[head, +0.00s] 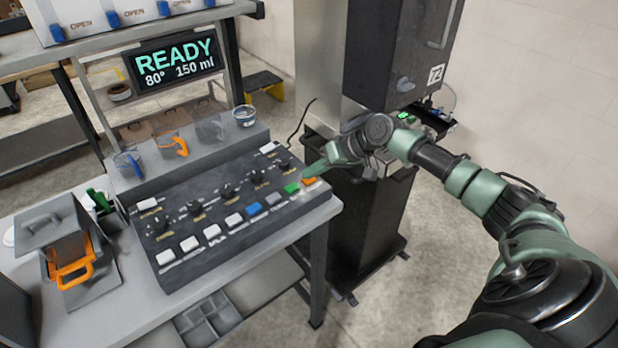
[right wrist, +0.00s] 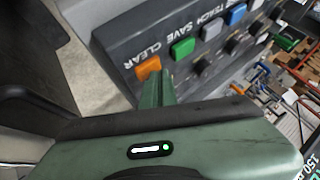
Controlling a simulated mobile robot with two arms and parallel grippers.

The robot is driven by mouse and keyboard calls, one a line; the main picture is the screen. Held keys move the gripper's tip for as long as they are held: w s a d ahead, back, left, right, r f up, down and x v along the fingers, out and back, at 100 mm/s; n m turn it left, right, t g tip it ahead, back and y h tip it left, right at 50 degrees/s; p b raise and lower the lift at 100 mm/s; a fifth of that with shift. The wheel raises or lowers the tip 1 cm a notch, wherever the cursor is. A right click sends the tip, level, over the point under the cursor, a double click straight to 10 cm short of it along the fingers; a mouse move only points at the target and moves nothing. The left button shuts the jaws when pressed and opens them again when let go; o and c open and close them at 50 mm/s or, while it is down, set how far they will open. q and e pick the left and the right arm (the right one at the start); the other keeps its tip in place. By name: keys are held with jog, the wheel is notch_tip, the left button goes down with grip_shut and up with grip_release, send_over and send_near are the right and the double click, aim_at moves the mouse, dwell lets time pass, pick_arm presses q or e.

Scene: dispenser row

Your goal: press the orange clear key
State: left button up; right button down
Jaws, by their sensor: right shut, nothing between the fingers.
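The orange clear key (head: 310,181) is at the right end of the front row of keys on the dark sloped control panel (head: 215,262). In the right wrist view the orange key (right wrist: 148,67) sits beside the printed word CLEAR. My right gripper (head: 308,172) is shut and empty, with its fingertips right at the orange key. In the right wrist view the fingertips (right wrist: 163,76) overlap the key's lower right edge. I cannot tell whether they touch it. My left gripper is not in view.
The green key (head: 292,188) is close beside the orange one, followed by grey, blue and white keys. Knobs stand behind the row. The display (head: 177,61) reads READY, 80°, 150 ml. A dark machine (head: 398,55) stands to the right. Cups (head: 245,116) stand behind the panel.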

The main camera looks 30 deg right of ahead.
aim_at(313, 180)
jog(key=shift+r+p, duration=0.8)
jog(key=shift+r, duration=0.05)
jog(key=shift+r, duration=0.1)
notch_tip(313, 180, up, 5)
jog(key=p, duration=0.4)
dwell(0.3)
